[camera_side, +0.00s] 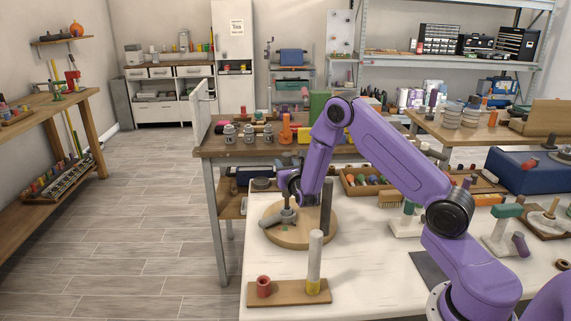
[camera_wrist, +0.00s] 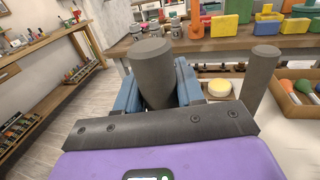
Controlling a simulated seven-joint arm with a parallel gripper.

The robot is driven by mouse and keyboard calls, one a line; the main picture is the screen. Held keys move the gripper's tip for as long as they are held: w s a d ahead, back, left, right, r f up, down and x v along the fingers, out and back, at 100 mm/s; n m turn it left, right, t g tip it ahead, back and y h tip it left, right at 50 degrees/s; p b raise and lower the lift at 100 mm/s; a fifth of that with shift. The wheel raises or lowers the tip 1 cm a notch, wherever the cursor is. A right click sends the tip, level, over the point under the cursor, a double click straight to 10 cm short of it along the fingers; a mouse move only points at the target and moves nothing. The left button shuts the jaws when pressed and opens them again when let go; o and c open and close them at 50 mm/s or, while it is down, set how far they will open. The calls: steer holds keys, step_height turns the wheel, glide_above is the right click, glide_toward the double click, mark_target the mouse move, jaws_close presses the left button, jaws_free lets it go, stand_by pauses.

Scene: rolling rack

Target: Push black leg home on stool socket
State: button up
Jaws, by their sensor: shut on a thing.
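The round wooden stool seat (camera_side: 296,237) lies on the white worktop in the side view. My gripper (camera_side: 286,197) is above its left part, shut on a dark grey-black leg. In the wrist view that leg (camera_wrist: 153,72) stands between the blue fingers of my gripper (camera_wrist: 158,88). In the side view its lower end meets a grey-green piece on the seat; I cannot tell how deep it sits. A second dark leg (camera_side: 326,205) stands upright at the right of the seat; it also shows in the wrist view (camera_wrist: 261,80).
A wooden board (camera_side: 288,291) in front holds a red socket (camera_side: 264,286) and a pale upright post with a yellow base (camera_side: 314,262). A tray of coloured handles (camera_side: 365,183) stands behind. Bare worktop (camera_side: 390,265) lies to the right of the seat.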

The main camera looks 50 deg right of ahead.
mark_target(288, 163)
steer(key=shift+f, duration=2.45)
steer(key=o, duration=1.2)
steer(key=shift+s+a, duration=0.3)
steer(key=shift+s, duration=0.1)
steer(key=shift+s+a+r, duration=0.35)
steer(key=shift+s+r, duration=0.2)
steer(key=shift+r, duration=0.6)
steer(key=shift+s+a+r, duration=0.35)
steer(key=shift+s+r, duration=0.25)
steer(key=shift+r, duration=0.6)
steer(key=shift+s+a+r, duration=0.35)
steer(key=shift+s+r, duration=0.2)
steer(key=shift+r, duration=0.6)
